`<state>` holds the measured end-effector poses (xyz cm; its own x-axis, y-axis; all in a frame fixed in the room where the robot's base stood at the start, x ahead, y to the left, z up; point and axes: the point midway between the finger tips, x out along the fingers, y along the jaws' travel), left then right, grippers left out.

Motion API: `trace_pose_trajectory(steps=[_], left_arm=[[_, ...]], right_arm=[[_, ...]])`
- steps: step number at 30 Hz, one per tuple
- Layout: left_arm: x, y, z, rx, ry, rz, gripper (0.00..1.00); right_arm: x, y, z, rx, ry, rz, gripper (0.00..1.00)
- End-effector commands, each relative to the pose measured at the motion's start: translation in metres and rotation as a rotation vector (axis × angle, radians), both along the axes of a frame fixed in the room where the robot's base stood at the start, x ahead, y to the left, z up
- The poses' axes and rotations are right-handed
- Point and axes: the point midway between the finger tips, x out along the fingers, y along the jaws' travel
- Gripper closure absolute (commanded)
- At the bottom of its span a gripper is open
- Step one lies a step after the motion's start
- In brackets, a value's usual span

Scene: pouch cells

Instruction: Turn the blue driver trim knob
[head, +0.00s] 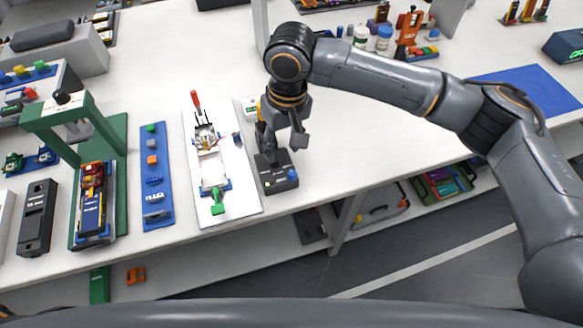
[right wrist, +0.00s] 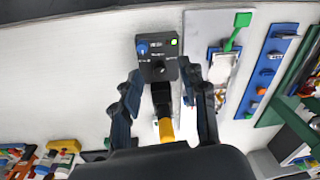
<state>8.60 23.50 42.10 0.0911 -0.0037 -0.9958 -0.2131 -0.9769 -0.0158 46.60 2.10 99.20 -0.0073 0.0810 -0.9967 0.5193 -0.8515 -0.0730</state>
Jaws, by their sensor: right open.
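The blue trim knob (head: 292,174) sits on a small dark control box (head: 279,187) near the table's front edge. In the right wrist view the blue knob (right wrist: 141,47) is at the upper left of the box (right wrist: 157,78), with a green light at the upper right and a black knob lower down. My right gripper (head: 284,146) is open over the rear of the box, pointing down. In the right wrist view its fingers (right wrist: 160,84) are spread, with a dark, yellow-ended tool (right wrist: 165,128) between them, apparently not gripped. My left gripper is not in view.
A white board (head: 243,185) with a red-handled clamp and green handle lies just left of the box. Further left are a blue strip (head: 154,205) and a green press stand (head: 118,160). The table is clear to the right of the box.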

Motion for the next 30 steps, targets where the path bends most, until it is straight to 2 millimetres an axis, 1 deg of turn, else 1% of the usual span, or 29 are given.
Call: trace_pose_trajectory(steps=[1,3,6,8,11,14,24,27,30], left_arm=[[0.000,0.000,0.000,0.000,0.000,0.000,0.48],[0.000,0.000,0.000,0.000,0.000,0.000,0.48],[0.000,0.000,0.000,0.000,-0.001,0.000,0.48],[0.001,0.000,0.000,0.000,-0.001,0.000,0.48],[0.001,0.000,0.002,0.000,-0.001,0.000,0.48],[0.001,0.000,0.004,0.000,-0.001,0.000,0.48],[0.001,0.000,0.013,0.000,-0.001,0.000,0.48],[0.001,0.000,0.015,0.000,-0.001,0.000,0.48],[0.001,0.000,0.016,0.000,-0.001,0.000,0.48]], right_arm=[[0.007,-0.007,0.008,-0.030,-0.007,-0.023,0.57],[0.012,-0.014,0.013,-0.059,-0.006,-0.050,0.57],[0.015,-0.020,0.018,-0.080,-0.004,-0.073,0.57],[0.016,-0.021,0.017,-0.084,-0.002,-0.078,0.57],[0.016,-0.021,0.008,-0.086,0.000,-0.079,0.57],[0.015,-0.022,-0.008,-0.086,0.000,-0.078,0.57],[0.015,-0.021,-0.079,-0.084,-0.001,-0.076,0.57],[0.015,-0.021,-0.096,-0.083,-0.002,-0.076,0.57],[0.016,-0.020,-0.108,-0.083,-0.003,-0.076,0.57]])
